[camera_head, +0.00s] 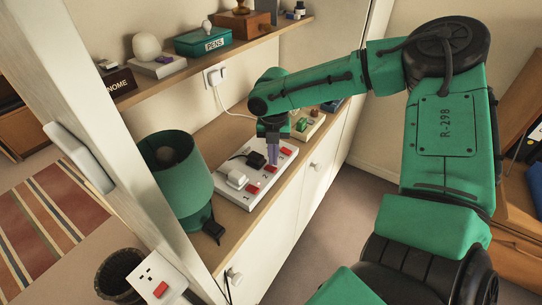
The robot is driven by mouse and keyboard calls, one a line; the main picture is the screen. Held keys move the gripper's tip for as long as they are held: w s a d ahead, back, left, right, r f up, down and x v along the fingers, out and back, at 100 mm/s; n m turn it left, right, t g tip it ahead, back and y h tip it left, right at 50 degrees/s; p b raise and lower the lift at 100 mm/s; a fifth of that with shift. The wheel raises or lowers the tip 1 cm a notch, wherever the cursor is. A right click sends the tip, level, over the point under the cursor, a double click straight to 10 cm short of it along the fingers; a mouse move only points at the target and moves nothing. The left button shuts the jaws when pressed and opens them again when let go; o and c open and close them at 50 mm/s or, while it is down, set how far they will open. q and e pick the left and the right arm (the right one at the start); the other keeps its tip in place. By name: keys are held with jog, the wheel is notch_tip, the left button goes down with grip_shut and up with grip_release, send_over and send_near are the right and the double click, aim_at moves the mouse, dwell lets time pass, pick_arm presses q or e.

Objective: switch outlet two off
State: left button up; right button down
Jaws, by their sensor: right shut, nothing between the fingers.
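A white power strip (233,199) lies on the wooden bureau top, with several red rocker switches along its right side. A red switch shows near the far end (287,151), and another shows toward the near end (253,190). A black plug (256,160) and a white plug (236,181) sit in its sockets. My right gripper (273,157) points down over the strip's middle, shut and empty, and partly hides the switches there. I cannot tell whether its tips touch the strip. My left gripper is not in view.
A dark green lamp (175,187) stands left of the strip. A shelf (160,82) above holds a teal pens box (203,41) and other objects. A wall socket (214,76) has a white plug.

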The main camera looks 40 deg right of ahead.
aim_at(273, 169)
jog(key=shift+s+f+b, duration=0.15)
jog(key=shift+f+b, duration=0.55)
jog(key=shift+f, duration=0.5)
dwell(1.0)
notch_tip(273, 169, up, 7)
jog(key=p, duration=0.7)
jog(key=shift+r, duration=0.1)
